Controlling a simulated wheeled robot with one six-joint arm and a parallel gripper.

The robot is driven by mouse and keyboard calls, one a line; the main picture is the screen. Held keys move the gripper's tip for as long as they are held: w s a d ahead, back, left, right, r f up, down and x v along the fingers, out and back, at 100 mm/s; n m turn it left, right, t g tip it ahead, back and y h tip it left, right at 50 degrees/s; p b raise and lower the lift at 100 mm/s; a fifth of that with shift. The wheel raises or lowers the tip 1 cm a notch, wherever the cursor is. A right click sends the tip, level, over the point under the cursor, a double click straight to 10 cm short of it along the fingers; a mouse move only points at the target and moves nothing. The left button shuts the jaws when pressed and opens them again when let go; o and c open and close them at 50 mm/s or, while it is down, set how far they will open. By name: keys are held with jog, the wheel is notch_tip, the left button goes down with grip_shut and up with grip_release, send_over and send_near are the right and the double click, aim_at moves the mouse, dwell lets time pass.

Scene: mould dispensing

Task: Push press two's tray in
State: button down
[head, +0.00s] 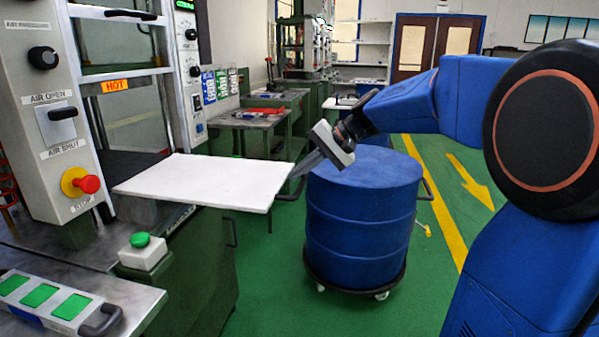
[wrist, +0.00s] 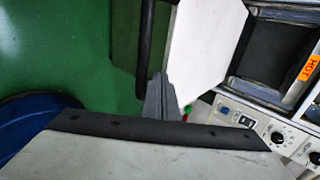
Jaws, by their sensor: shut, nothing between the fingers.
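A flat white tray (head: 205,181) sticks out to the right from the near press (head: 45,120). It has a dark handle (head: 285,196) at its outer edge. No press number is readable. My gripper (head: 297,174) is shut and empty, its fingertips at the tray's outer edge beside the handle. In the wrist view, the shut fingers (wrist: 160,88) lie between the dark handle bar (wrist: 147,48) and the white tray (wrist: 203,42). I cannot tell whether they touch either one. The tray's inner end is at the press opening, above the dark bed.
A blue drum (head: 362,225) on a wheeled dolly stands just below and right of my gripper. A green button box (head: 143,252) and a panel with green pads (head: 42,300) are in front of the press. Other presses stand behind.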

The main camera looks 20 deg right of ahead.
aim_at(172, 165)
jog(key=w+a, duration=0.6)
jog(key=a, duration=0.4)
jog(key=w+a, duration=0.7)
jog(key=a, duration=0.4)
jog(key=w+a, duration=0.6)
jog(key=a, duration=0.5)
jog(key=shift+w+a, duration=0.2)
jog(key=shift+w, duration=0.05)
jog(key=shift+w+a+r, duration=0.1)
jog(key=shift+w+a, duration=0.1)
jog(key=shift+a, duration=0.1)
jog(key=shift+r, duration=0.15)
